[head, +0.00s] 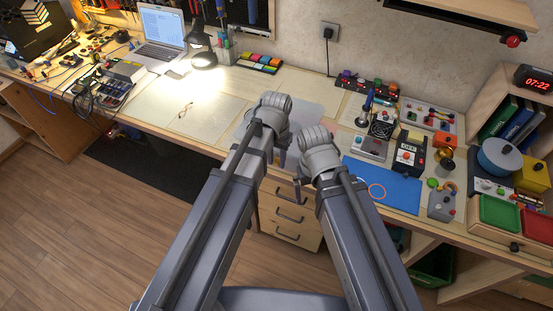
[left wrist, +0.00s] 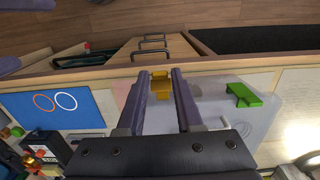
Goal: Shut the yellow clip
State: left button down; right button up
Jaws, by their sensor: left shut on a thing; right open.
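The yellow clip (left wrist: 160,84) shows in the left wrist view between the two fingertips of my left gripper (left wrist: 158,76), near the table's front edge. The gripper is shut on it. I cannot tell how far the clip's own jaws are closed. In the head view my left gripper (head: 280,157) is mostly hidden by my own wrist, and the clip cannot be made out. My right gripper (head: 299,178) is just right of it, partly hidden under its wrist, open and apart from the clip. A green clip (left wrist: 243,95) lies on the pale grey mat (left wrist: 214,112).
A blue mat (head: 398,187) with an orange ring (head: 377,191) lies to the right. Several devices crowd the table behind it. Papers (head: 205,113) and a lit lamp (head: 203,58) are to the left. Drawers with handles (head: 289,216) stand below the front edge.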

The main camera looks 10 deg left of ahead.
pick_arm(q)
jog(key=shift+w+d+r+g+y, duration=0.15)
jog(key=shift+w+g, duration=0.25)
jog(key=shift+w, duration=0.05)
jog(key=shift+w+d+r+g+y, duration=0.1)
jog(key=shift+w+g+y, duration=0.05)
jog(key=shift+w+g, duration=0.25)
jog(key=shift+w+d+r+g, duration=0.1)
jog(key=shift+w+g, duration=0.25)
jog(key=shift+g, duration=0.35)
jog(key=shift+r+g+y+b, duration=0.15)
jog(key=shift+g+y+b, duration=0.15)
jog(key=shift+g, duration=0.1)
jog(key=shift+s, duration=0.1)
jog(key=c, duration=0.7)
grip_release()
jog(key=shift+r, duration=0.15)
jog(key=p+v, duration=0.7)
jog(key=shift+d+r, duration=0.1)
jog(key=shift+r, duration=0.15)
